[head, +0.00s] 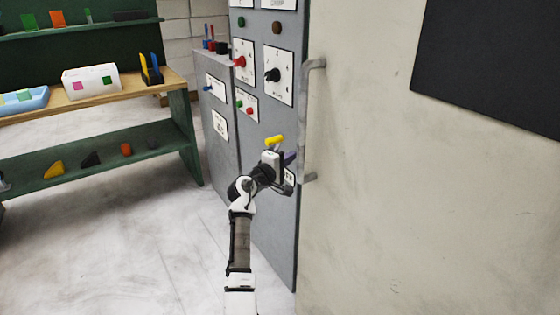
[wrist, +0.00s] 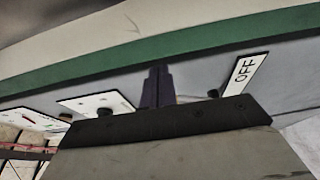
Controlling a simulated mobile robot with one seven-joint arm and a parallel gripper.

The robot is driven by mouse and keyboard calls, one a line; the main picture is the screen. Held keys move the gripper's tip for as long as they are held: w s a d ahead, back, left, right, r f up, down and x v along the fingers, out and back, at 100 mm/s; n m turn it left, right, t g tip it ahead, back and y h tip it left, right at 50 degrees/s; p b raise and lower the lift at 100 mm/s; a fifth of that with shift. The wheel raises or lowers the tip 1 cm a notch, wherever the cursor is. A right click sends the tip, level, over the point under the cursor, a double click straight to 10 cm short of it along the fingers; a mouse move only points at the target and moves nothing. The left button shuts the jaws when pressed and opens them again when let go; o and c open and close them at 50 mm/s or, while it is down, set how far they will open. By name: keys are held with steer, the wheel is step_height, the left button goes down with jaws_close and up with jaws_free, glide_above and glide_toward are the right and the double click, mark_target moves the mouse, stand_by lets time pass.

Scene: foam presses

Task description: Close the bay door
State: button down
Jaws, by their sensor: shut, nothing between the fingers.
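What looks like the bay door, a large pale beige panel (head: 400,200), fills the right of the head view. A grey bar handle (head: 304,120) stands along its left edge. My gripper (head: 292,158) is in front of the grey cabinet, close to the lower part of the handle. It is shut and empty; I cannot tell whether it touches the handle or door. In the wrist view its dark fingers (wrist: 158,86) are together, pointing toward a grey surface below a green band (wrist: 160,62) and a pale band (wrist: 130,30). The door's hinge side is not visible.
An OFF label (wrist: 245,72) shows near my fingers. Green shelving (head: 110,150) with small items stands at the left. The floor (head: 150,250) between is clear.

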steer(key=shift+s+d+p, duration=0.3)
steer(key=shift+s+d, duration=0.15)
steer(key=shift+s, duration=0.3)
steer(key=shift+s+d+p, duration=0.3)
steer(key=shift+s+d, duration=0.15)
steer(key=shift+s, duration=0.3)
